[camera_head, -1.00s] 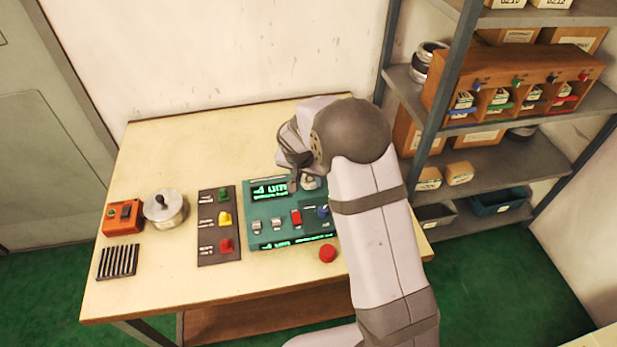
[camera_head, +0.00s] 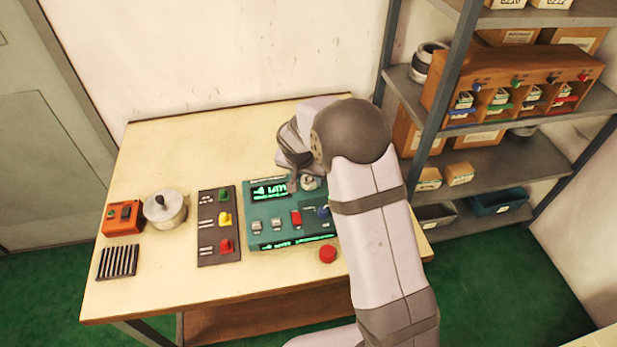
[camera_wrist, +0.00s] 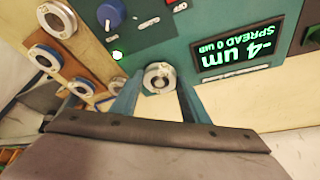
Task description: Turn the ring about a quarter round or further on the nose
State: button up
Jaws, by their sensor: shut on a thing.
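A small metal ring (camera_wrist: 159,78) sits round the nose of the teal gauge unit (camera_head: 262,222), seen nearly end-on in the wrist view. My gripper (camera_wrist: 157,88) is shut on it, one teal finger on each side. In the head view the ring (camera_head: 308,182) shows small beside my wrist, and my fingers are mostly hidden. The unit's display (camera_wrist: 240,45) appears upside down in the wrist view and reads -4 um, SPREAD 0 um. I cannot tell the ring's turn angle from its face.
A wooden holder (camera_wrist: 66,62) with several rings stands left in the wrist view. A lamp panel (camera_head: 207,245), a round metal pot (camera_head: 163,212) and a red button (camera_head: 327,253) are on the table.

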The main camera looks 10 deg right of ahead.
jog(key=shift+n+y+p, duration=0.5)
jog(key=shift+n+p, duration=0.8)
jog(key=shift+n+t+y+p, duration=0.3)
jog(key=shift+n+p, duration=0.3)
jog(key=shift+p, duration=0.8)
jog(key=shift+f+n+p, duration=0.1)
jog(key=shift+n+p, duration=0.6)
jog(key=shift+p, duration=1.3)
jog(key=shift+s+f+m+b, duration=0.15)
jog(key=shift+m+b, duration=0.75)
jog(key=shift+b, duration=2.65)
jog(key=shift+s+d+f+m+b, duration=0.15)
jog(key=shift+m+b, duration=0.25)
jog(key=shift+b, duration=0.75)
